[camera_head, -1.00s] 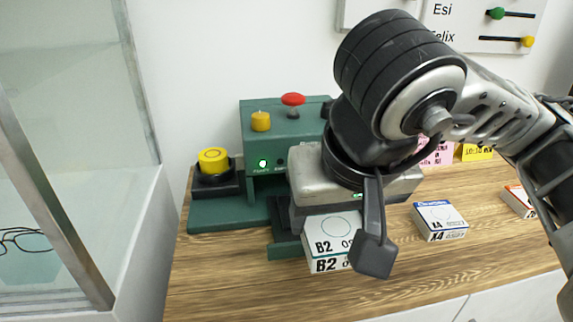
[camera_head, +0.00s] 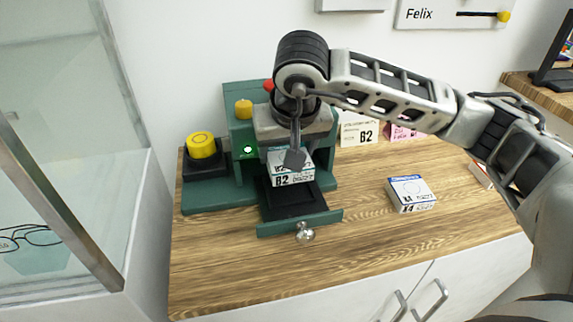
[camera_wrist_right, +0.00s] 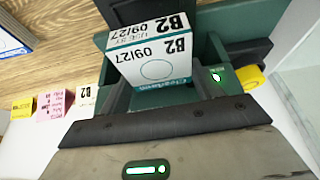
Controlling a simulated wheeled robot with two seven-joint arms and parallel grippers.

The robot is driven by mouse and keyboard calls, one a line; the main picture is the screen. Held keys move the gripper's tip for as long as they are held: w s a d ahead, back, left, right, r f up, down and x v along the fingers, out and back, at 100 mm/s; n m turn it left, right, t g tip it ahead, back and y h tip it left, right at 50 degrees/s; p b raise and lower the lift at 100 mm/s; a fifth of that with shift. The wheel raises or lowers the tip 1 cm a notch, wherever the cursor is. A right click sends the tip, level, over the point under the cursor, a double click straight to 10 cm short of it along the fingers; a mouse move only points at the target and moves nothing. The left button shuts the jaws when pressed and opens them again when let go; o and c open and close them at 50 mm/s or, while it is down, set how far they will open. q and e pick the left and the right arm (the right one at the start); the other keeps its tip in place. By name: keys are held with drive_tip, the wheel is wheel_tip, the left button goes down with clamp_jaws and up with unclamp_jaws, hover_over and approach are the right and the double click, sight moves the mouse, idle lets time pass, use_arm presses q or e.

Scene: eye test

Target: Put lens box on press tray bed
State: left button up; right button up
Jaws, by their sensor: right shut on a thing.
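The white lens box marked B2 (camera_head: 291,174) is in my right gripper (camera_head: 292,160), which is shut on it from above. The box is level over the rear part of the black press tray bed (camera_head: 299,204), and I cannot tell whether they touch. The tray is pulled out of the green press (camera_head: 240,135) and has a green front plate (camera_head: 275,226) with a silver knob (camera_head: 305,233). The right wrist view also shows the B2 box (camera_wrist_right: 150,70) over the tray. My left gripper is not in view.
A white box marked X4 (camera_head: 410,191) lies to the right on the wooden counter (camera_head: 230,270). A glass case (camera_head: 60,150) stands at the left. The front counter is clear.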

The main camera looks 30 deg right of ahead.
wheel_tip(320, 180, down, 4)
drive_tip(key=shift+f, duration=0.25)
drive_tip(key=shift+w+f, duration=0.15)
drive_tip(key=shift+f, duration=0.05)
drive_tip(key=shift+f, duration=0.1)
drive_tip(key=shift+f, duration=0.15)
drive_tip(key=o, duration=0.9)
drive_tip(key=shift+c, duration=0.2)
drive_tip(key=shift+o, duration=0.6)
drive_tip(key=shift+r, duration=0.2)
